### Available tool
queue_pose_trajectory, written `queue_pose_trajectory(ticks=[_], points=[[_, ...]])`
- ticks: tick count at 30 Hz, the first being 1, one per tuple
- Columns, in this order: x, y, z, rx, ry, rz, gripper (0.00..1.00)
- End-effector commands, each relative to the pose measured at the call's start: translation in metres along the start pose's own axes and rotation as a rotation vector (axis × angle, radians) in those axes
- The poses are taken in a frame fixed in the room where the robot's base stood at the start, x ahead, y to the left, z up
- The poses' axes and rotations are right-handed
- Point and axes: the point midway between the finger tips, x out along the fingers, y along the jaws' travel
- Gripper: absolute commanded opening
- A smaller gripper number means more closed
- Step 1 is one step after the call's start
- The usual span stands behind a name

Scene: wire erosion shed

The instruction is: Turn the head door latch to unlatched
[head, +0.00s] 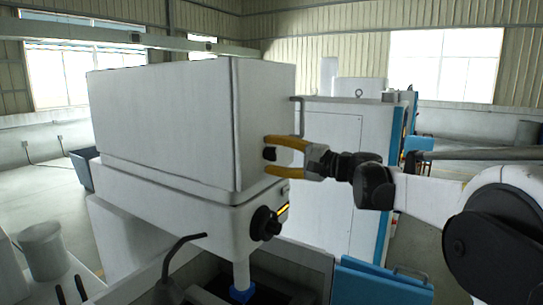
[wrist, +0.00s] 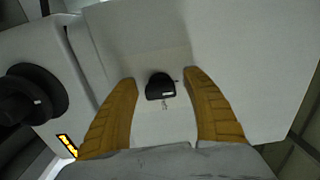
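The latch (wrist: 160,87) is a small black knob on the light grey side face of the machine head (wrist: 240,40). In the head view the latch (head: 269,153) shows between the yellow fingers of my gripper (head: 270,154). In the wrist view my gripper (wrist: 160,82) is open, with one finger on each side of the latch. There is a visible gap between the latch and each finger. A small mark sits just below the latch on the face. I cannot tell from the frames which way the latch is turned.
A large black round knob (head: 265,223) sticks out below the head, and shows at left in the wrist view (wrist: 32,92). A yellow and black warning label (wrist: 68,145) is near it. A white cabinet with blue trim (head: 342,170) stands behind my gripper.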

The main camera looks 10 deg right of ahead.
Motion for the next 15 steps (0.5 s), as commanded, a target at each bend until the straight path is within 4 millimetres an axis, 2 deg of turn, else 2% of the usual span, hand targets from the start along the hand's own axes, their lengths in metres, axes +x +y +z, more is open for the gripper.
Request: queue_pose_trajectory(ticks=[5, 8, 15], points=[[-0.001, 0.0, 0.0, 0.0, 0.0, 0.001, 0.58], [-0.009, 0.001, 0.0, 0.0, 0.001, 0.001, 0.58], [-0.059, 0.0, -0.001, 0.0, 0.005, 0.001, 0.58]])
